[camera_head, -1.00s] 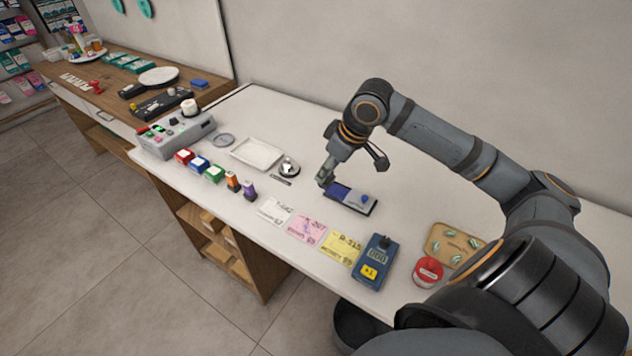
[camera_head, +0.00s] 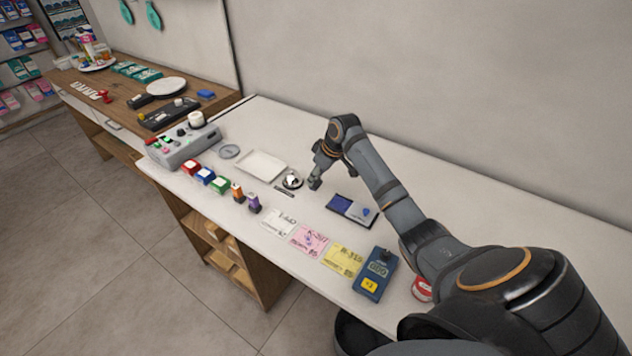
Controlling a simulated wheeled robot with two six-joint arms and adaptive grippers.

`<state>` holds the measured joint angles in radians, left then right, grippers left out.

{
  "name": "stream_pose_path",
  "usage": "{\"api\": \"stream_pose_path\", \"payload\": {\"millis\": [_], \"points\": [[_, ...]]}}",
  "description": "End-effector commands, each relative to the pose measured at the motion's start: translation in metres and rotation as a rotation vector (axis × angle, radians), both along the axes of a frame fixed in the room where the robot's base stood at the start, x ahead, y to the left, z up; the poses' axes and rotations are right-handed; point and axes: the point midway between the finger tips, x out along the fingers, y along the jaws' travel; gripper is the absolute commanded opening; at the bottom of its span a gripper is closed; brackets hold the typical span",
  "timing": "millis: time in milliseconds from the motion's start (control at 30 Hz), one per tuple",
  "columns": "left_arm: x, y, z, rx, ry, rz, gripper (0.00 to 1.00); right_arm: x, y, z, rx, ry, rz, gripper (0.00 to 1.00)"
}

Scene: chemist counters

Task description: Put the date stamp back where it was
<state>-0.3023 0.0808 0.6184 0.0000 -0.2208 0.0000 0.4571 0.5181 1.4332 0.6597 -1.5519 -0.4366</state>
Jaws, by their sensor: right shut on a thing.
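My right gripper (camera_head: 317,174) is over the white counter, just right of the silver bell (camera_head: 292,180). It is shut on a small grey thing, taken to be the date stamp (camera_head: 314,184); the fingers hide most of it, and I cannot tell whether it touches the counter. A small dark label strip (camera_head: 284,191) lies in front of the bell, left of the gripper. The open ink pad (camera_head: 344,205) lies to the right, apart from the gripper. My left gripper is not in view.
A white tray (camera_head: 260,165) lies left of the bell. Paper slips (camera_head: 343,260) and a blue counter device (camera_head: 375,275) lie nearer. The back strip of counter is clear.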

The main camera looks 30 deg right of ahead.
Motion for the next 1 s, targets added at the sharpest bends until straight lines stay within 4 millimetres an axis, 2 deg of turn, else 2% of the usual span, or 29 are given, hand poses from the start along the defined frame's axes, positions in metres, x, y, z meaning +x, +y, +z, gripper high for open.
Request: {"api": "stream_pose_path", "payload": {"millis": [100, 200, 600, 633, 767, 1000], "points": [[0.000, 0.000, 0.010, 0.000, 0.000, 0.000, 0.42, 0.000, 0.000, -0.017, 0.003, 0.005, 0.000, 0.13], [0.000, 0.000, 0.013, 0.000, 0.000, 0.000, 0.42, 0.001, 0.000, -0.029, 0.001, 0.003, 0.001, 0.13], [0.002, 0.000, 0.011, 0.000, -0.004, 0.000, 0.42, 0.001, 0.000, -0.036, 0.001, 0.000, 0.000, 0.13], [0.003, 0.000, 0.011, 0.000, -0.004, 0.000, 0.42, 0.001, 0.000, -0.036, 0.000, 0.001, 0.000, 0.38], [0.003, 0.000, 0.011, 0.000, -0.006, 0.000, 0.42, 0.001, 0.000, -0.036, 0.000, 0.001, 0.000, 0.55], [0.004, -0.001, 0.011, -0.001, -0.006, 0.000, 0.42, 0.001, 0.000, -0.036, 0.001, 0.001, -0.001, 0.56]]}}
